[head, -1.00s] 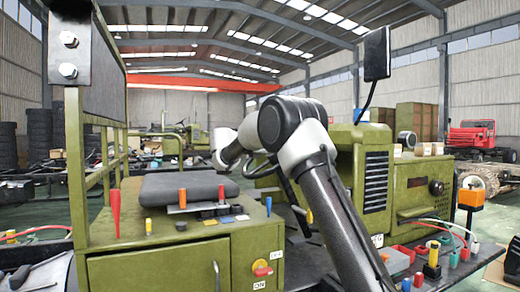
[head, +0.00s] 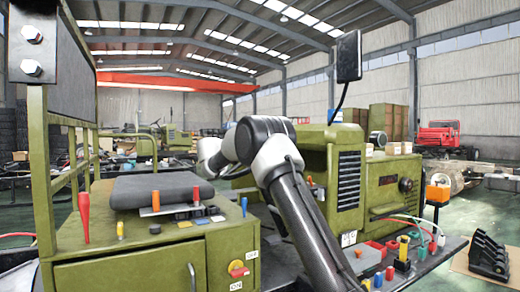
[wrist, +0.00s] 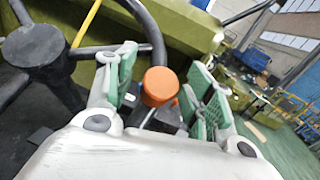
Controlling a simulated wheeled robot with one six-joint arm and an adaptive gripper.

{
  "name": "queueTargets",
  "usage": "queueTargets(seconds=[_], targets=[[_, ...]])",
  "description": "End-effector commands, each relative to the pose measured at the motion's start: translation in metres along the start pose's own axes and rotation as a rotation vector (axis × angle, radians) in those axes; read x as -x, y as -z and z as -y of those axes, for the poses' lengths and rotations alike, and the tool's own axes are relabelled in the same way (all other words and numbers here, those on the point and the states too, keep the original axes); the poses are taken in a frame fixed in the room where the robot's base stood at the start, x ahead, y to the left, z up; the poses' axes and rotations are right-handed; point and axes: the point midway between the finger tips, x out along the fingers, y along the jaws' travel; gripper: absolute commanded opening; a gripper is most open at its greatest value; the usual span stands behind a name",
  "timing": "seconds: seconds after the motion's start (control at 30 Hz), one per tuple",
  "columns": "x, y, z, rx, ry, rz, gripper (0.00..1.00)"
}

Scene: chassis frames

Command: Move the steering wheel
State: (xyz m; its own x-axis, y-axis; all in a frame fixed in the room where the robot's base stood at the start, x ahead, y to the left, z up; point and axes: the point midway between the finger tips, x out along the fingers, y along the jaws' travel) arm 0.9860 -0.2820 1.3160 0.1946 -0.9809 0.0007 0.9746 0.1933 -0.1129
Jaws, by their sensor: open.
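In the wrist view, the black steering wheel shows at the left, with a round dark hub (wrist: 36,44), spokes and a curved rim (wrist: 152,28). An orange knob (wrist: 160,86) stands by the rim. My gripper (wrist: 163,72) has green-padded fingers spread apart, with the knob between them in the picture. A gap shows between the knob and the pads, so nothing is gripped. The lower part of the knob and part of the rim are hidden by the gripper. In the head view, my arm reaches over the machine; neither the gripper nor the wheel can be made out.
A green control box (head: 150,255) with small levers stands in front of a dark seat (head: 162,189). A green engine hood (head: 348,180) and a mirror on a stalk (head: 348,56) are to the right. A tool shelf (head: 425,262) is at the lower right.

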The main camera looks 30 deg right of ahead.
Motion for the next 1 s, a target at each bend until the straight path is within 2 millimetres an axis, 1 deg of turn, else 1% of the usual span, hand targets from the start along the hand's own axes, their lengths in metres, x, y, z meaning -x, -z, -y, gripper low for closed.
queueTargets(seconds=[0.07, 0.1, 0.17, 0.3, 0.37, 0.4, 0.57, 0.73, 0.87, 1.0], targets=[[0.0, 0.0, 0.0, 0.0, 0.0, 0.0, 0.53], [0.0, 0.0, 0.0, 0.0, 0.0, 0.0, 0.51], [0.0, 0.0, 0.0, 0.0, 0.0, 0.0, 0.4], [0.0, 0.0, 0.0, 0.0, 0.0, -0.001, 0.15], [0.0, 0.0, 0.0, -0.001, 0.0, -0.001, 0.04], [0.0, 0.0, 0.0, -0.001, 0.0, -0.001, 0.0], [0.0, -0.001, 0.0, 0.001, -0.003, -0.001, 0.0], [-0.006, -0.005, 0.003, 0.019, -0.029, -0.001, 0.0], [-0.014, -0.011, 0.004, 0.053, -0.08, 0.0, 0.0], [-0.028, -0.02, 0.005, 0.108, -0.16, 0.0, 0.0]])
